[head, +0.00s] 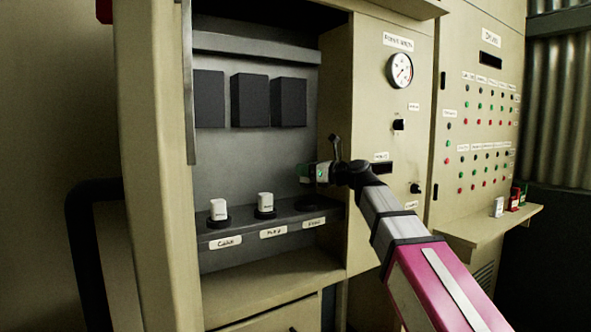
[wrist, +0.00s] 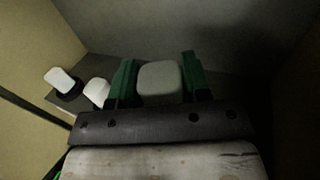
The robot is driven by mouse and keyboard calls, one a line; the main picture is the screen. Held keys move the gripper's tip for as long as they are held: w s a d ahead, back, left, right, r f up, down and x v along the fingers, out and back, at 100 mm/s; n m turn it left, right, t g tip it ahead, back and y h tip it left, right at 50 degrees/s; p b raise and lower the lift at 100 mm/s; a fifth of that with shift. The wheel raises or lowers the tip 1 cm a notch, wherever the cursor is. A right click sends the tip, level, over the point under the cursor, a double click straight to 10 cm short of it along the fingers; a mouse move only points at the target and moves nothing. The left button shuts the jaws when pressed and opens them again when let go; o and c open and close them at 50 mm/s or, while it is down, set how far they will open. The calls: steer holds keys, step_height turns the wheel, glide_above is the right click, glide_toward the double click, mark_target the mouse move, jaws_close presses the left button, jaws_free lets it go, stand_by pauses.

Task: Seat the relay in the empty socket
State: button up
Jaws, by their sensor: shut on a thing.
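My gripper (head: 318,172) reaches into the open cabinet, a little above the right-hand socket (head: 311,202) on the shelf. Its green fingers also show in the wrist view (wrist: 158,70), shut on a pale grey relay (wrist: 160,82). In the head view the held relay is mostly hidden by the gripper. The right-hand socket is a dark round base with nothing seen standing in it. In the wrist view it is hidden. Two white relays stand upright in the left socket (head: 218,222) and the middle socket (head: 264,213).
The dark shelf (head: 285,219) carries a label below each socket. Black boxes (head: 250,100) hang on the cabinet's back wall above. The cabinet's right side wall (head: 335,125) is close to my gripper. A side ledge (head: 485,229) outside holds small white, red and green items.

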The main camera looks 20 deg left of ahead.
mark_target(305, 187)
steer(key=shift+w+a, duration=0.1)
steer(key=shift+a, duration=0.2)
steer(key=shift+f, duration=2.85)
steer(key=shift+f, duration=0.6)
steer(key=o, duration=0.7)
steer(key=shift+c, duration=0.2)
steer(key=v, duration=1.1)
